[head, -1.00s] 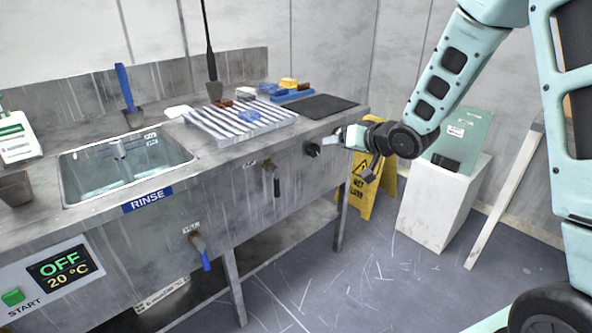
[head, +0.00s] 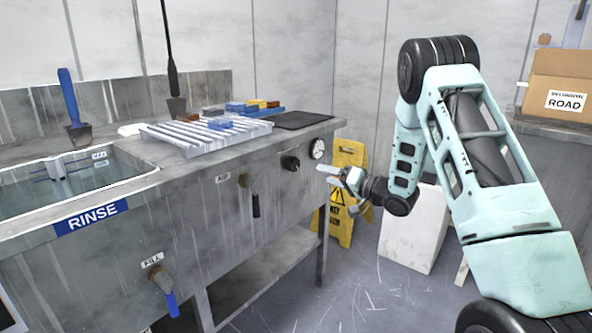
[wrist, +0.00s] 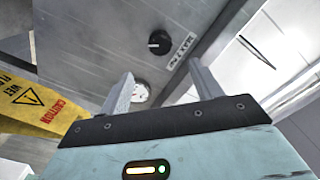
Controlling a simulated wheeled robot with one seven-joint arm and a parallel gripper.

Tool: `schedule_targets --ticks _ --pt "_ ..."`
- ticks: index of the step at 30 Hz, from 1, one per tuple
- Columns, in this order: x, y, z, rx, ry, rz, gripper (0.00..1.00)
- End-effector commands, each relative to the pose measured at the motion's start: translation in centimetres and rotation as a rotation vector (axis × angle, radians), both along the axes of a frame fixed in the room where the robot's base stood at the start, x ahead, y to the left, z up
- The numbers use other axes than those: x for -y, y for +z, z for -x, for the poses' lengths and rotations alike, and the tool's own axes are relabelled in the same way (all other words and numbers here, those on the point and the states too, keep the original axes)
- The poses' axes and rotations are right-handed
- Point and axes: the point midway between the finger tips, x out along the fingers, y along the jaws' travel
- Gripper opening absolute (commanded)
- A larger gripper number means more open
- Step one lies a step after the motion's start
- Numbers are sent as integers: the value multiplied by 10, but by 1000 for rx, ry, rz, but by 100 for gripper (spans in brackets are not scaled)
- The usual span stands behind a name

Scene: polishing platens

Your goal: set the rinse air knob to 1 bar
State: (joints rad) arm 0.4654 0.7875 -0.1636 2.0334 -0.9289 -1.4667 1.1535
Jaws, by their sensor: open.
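The black rinse air knob (head: 290,162) is on the front panel of the metal sink bench, near its right end. A round white-faced gauge (head: 318,148) sits just right of it; its reading is too small to tell. My gripper (head: 334,171) is open and empty, in front of the panel, to the right of the knob and apart from it. In the wrist view the knob (wrist: 159,42) lies beyond my open fingers (wrist: 160,70), with a pale mark on its left side. The gauge (wrist: 139,92) is partly hidden by my left finger and gripper body.
A blue-handled fill valve (head: 163,285) and a black-handled valve (head: 252,195) stick out of the panel to the left. A yellow wet-floor sign (head: 345,225) and a white block (head: 412,235) stand behind my gripper. A ribbed tray (head: 205,137) lies on the bench.

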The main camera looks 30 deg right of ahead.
Motion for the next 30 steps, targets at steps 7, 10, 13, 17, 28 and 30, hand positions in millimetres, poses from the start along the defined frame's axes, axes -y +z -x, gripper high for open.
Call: schedule_targets --ticks 7,10,13,17,28,30 --pt "-20 -2 -51 2 3 1 64" --pt "-27 -2 -70 0 3 1 64" --pt "-33 -2 -87 1 2 2 64" --pt "-38 -2 -103 0 0 1 64" --pt "-43 0 -117 -1 -1 0 64" --pt "-43 0 -117 -1 -1 0 64"
